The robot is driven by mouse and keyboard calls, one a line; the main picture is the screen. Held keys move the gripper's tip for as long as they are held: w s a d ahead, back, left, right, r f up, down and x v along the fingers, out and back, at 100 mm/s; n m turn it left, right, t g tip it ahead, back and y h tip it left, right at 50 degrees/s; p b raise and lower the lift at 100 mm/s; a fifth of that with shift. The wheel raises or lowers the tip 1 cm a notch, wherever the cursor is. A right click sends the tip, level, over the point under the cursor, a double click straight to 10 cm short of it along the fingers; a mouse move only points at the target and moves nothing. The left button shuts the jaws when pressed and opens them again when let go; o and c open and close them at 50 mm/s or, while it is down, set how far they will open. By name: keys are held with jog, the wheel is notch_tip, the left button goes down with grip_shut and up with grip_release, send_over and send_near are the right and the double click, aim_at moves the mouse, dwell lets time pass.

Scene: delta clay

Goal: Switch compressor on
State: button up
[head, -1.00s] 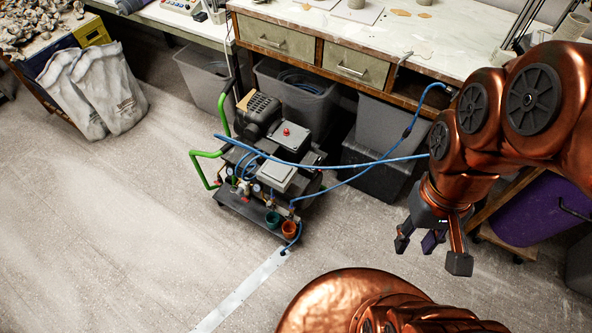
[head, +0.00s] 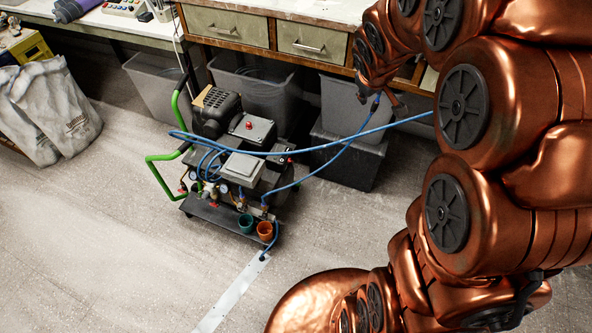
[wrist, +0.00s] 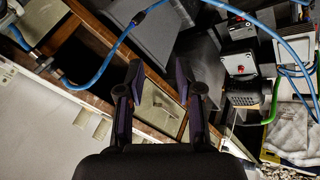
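The compressor (head: 215,125) stands on the floor, a dark wheeled unit with green handles and a blue hose. A red button (head: 249,125) sits on a grey box on its top. In the wrist view, the compressor motor (wrist: 246,94) is at the right, turned sideways, with the red button (wrist: 240,69) on its grey plate. My gripper (wrist: 160,68) is open and empty in the wrist view, its two fingers apart and pointing toward the bench drawers. It is left of the button there and apart from it.
A bench with drawers (head: 301,39) runs behind the compressor, with grey bins (head: 263,95) under it. A blue hose (head: 330,144) stretches from the compressor to the right. White bags (head: 52,115) lean at the left. The floor in front is clear.

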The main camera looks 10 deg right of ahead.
jog(key=w+d+f+n+t+y+b, duration=0.1)
jog(key=w+f+n+t+y+b, duration=0.6)
jog(key=w+f+b, duration=1.1)
jog(key=n+g+y+b, duration=0.2)
jog(key=n+y+b, duration=0.6)
jog(key=y, duration=0.3)
send_near(290, 161)
notch_tip(290, 161, down, 3)
jog(key=w, duration=0.2)
jog(key=b+x, duration=0.2)
jog(key=x, duration=0.5)
jog(key=shift+w+r, duration=0.2)
jog(key=shift+d, duration=0.1)
grip_shut()
